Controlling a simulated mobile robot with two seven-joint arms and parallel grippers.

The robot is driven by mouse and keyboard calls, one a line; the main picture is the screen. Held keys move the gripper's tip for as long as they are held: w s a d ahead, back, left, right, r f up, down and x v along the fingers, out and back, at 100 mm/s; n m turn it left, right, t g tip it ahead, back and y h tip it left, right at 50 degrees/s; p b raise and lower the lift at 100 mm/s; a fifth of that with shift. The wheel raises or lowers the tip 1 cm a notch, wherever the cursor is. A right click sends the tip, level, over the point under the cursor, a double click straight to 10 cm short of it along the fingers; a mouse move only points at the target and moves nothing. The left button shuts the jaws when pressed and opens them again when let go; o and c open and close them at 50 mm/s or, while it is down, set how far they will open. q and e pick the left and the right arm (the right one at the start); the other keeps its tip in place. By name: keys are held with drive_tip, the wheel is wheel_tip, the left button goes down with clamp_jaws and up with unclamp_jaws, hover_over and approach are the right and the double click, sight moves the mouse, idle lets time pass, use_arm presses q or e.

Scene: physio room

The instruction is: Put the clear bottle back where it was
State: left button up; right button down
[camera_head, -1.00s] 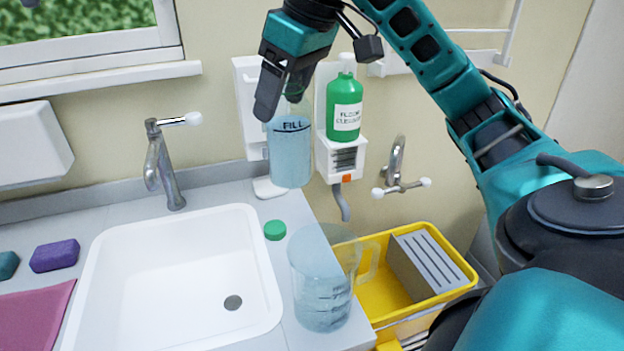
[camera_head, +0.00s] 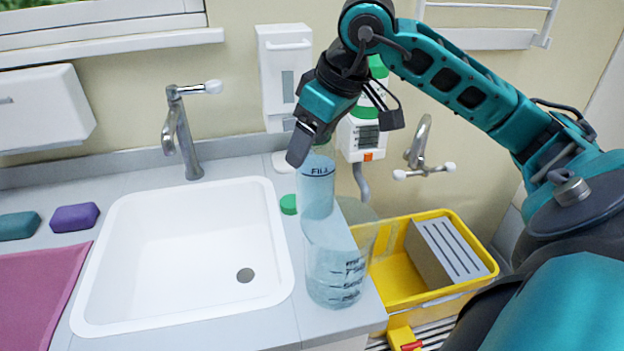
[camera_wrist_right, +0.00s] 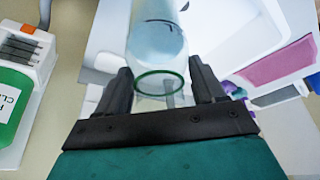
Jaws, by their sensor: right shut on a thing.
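The clear bottle (camera_head: 316,192), marked FILL and holding pale blue liquid, is upright at the right of the sink. My right gripper (camera_head: 303,150) is shut on it near its top, angled down from above. In the right wrist view the bottle (camera_wrist_right: 158,42) runs away between the two fingers, with a green ring at its neck. Its base overlaps the clear measuring jug (camera_head: 335,277) in the head view, and I cannot tell whether it touches the counter. A green cap (camera_head: 288,204) lies on the counter just left of the bottle. My left gripper is not in view.
The white sink (camera_head: 185,255) with its tap (camera_head: 180,130) is at the left. A yellow bucket (camera_head: 395,290) stands right of the counter. A wall dispenser with a green bottle (camera_head: 376,88) is behind my right arm. Counter room beside the sink is narrow.

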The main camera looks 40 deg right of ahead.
sight(312, 173)
drive_tip(key=shift+f+b, duration=0.4)
drive_tip(key=shift+f, duration=2.8)
drive_tip(key=shift+f, duration=0.2)
drive_tip(key=shift+c, duration=0.6)
unclamp_jaws()
drive_tip(key=shift+r, duration=0.25)
drive_tip(key=v, duration=1.2)
drive_tip(key=shift+f, duration=0.1)
